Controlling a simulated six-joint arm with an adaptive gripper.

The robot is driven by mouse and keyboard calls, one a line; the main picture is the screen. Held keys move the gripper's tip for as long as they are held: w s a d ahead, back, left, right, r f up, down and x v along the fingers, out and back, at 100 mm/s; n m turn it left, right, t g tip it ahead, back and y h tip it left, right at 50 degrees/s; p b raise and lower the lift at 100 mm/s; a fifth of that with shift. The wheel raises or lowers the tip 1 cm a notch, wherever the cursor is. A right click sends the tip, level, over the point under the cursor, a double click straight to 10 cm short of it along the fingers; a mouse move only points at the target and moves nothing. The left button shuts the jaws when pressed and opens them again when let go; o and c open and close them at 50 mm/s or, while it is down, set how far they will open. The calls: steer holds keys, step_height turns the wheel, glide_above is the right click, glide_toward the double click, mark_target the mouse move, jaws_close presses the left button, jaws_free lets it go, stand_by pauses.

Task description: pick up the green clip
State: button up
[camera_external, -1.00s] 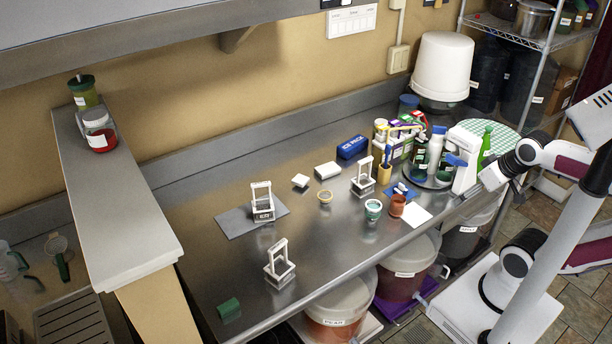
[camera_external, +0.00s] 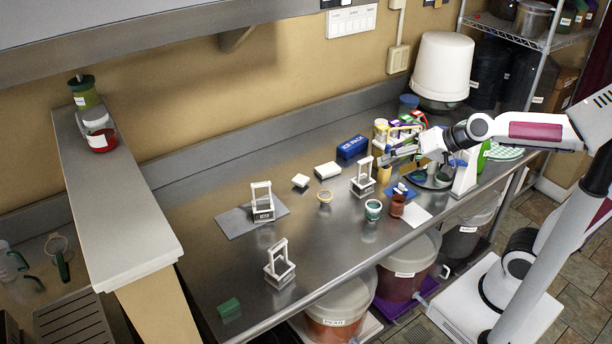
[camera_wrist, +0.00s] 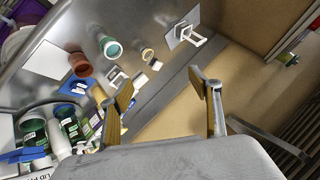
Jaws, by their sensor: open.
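A small dark green piece (camera_external: 229,307) lies alone near the front left edge of the metal table in the external view. It may be the green clip, but its shape is too small to be sure. Small coloured pieces, some green, also show in the crowded group at the back right, too small to tell apart. My gripper (camera_external: 390,158) is above the right part of the table, far to the right of the lone green piece. In the wrist view its two fingers (camera_wrist: 168,92) are wide apart with nothing between them. I cannot make out a green clip there.
White frame-like stands (camera_external: 363,178) are spread across the table. A teal cup (camera_external: 373,210), a brown cup (camera_external: 397,207) and a blue ice pack (camera_external: 352,147) are near my gripper. Bottles crowd the right end. The front left table surface is mostly clear.

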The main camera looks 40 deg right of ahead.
steer(key=w+a+r+m+t+y, duration=0.15)
steer(key=w+a+m, duration=0.45)
steer(key=a, duration=0.8)
steer(key=w+a+r+m+t+y, duration=0.15)
steer(key=w+a+m, duration=0.4)
steer(key=a, duration=0.75)
steer(key=a+f+m+t, duration=0.1)
steer(key=a+f+m, duration=0.25)
steer(key=a, duration=0.45)
steer(key=a+f+m+t, duration=0.1)
steer(key=a+f+m, duration=0.25)
steer(key=a, duration=0.45)
steer(key=m+t+h, duration=0.2)
steer(key=m+h, duration=0.2)
steer(key=m, duration=0.7)
glide_toward(228, 308)
steer(key=shift+w+a, duration=0.2)
steer(key=shift+w, duration=0.15)
steer(key=shift+w, duration=0.1)
steer(key=shift+x, duration=1.25)
